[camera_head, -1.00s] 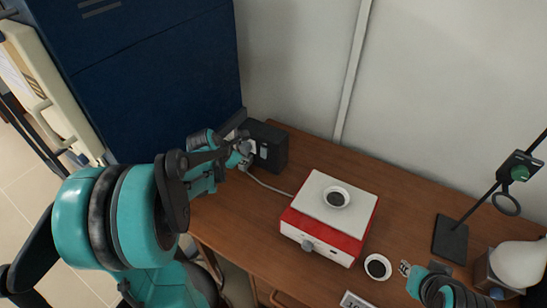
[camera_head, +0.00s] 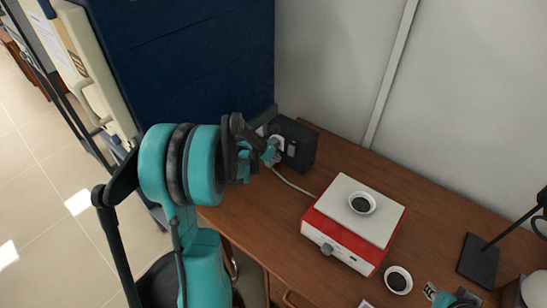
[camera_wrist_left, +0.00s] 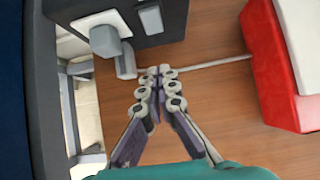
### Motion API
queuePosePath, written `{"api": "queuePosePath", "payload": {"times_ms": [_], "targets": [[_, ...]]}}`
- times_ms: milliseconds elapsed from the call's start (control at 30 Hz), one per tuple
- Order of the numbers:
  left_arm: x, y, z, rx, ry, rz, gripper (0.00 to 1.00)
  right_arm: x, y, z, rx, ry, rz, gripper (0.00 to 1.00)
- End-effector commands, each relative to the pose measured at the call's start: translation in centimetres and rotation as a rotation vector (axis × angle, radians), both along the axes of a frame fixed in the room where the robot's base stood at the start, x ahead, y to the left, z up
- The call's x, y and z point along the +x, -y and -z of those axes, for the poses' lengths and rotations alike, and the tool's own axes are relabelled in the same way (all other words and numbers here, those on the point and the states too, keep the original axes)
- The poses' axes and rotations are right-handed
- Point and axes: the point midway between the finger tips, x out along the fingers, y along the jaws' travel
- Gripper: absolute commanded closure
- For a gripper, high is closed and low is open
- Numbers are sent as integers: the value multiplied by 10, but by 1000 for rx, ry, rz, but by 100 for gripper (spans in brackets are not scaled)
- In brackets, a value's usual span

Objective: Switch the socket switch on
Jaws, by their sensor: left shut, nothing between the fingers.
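The socket box (camera_head: 301,143) is a dark block at the back left of the table, by the blue cabinet. In the left wrist view its front (camera_wrist_left: 170,25) is at the top, with a pale switch (camera_wrist_left: 151,19) to the right of a grey plug (camera_wrist_left: 104,41) on a white plate. Whether the switch is on I cannot tell. My left gripper (camera_head: 272,153) is in front of the box. Its fingertips (camera_wrist_left: 160,72) are together and empty, below the switch and apart from it. My right gripper (camera_head: 431,290) is partly visible at the lower right; its jaws are unclear.
A red and white device (camera_head: 345,235) with a small dish (camera_head: 362,203) on top stands right of the box. A cable (camera_head: 295,184) runs between them. Another dish (camera_head: 398,280) and a stand (camera_head: 479,259) are further right. The cabinet (camera_head: 190,60) bounds the left.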

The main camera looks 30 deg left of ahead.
Motion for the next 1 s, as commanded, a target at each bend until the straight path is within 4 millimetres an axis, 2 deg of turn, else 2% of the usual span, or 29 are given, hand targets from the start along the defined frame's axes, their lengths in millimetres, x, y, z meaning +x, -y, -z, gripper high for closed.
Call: {"api": "queuePosePath", "payload": {"times_ms": [33, 233, 500, 1000], "targets": [[8, 1, 13, 0, 0, 3, 100, 0, 0, 8, 0, 0, 0, 74], [33, 3, 46, 0, 1, 1, 100, 0, 0, 21, 0, 0, 0, 74], [66, 6, 47, 0, 1, 1, 100, 0, 0, 29, 0, 0, 0, 74], [71, 6, 48, -1, 12, 0, 100, 0, 0, 32, 0, 0, 0, 74]]}}
